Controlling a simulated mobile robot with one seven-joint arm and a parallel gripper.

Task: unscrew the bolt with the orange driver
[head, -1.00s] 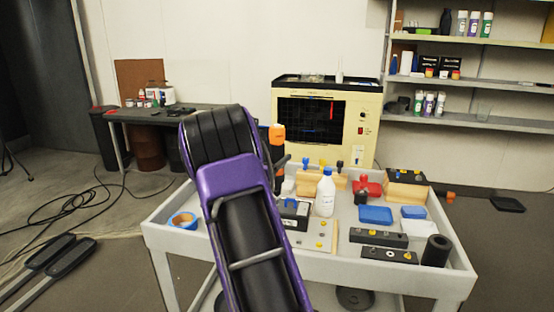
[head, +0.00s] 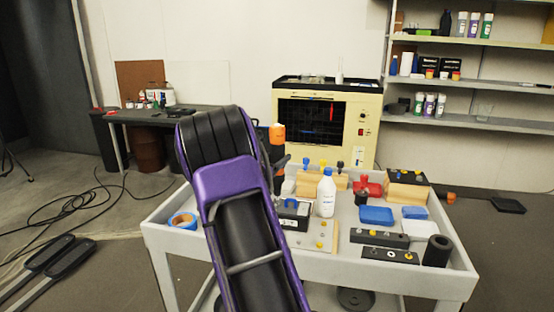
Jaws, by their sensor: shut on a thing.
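My purple and black arm reaches over the left of the white cart. My gripper (head: 277,160) is mostly hidden behind the arm; its dark part shows at the arm's right edge. It is shut on the orange driver (head: 277,133), whose orange handle sticks up above the cart. The driver's tip is hidden. Several small bolt heads show on the cart: on a pale plate (head: 325,243), a dark bar (head: 380,238) and a second dark bar (head: 390,255). I cannot tell which one is the task's bolt.
A white bottle (head: 326,195) stands mid-cart, beside a dark box (head: 294,214). Behind are a wooden rack (head: 318,181) with coloured handles and a red item (head: 367,188). Blue tape (head: 183,221), blue boxes (head: 376,215) and a black cylinder (head: 436,251) stand around. The cart has a raised rim.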

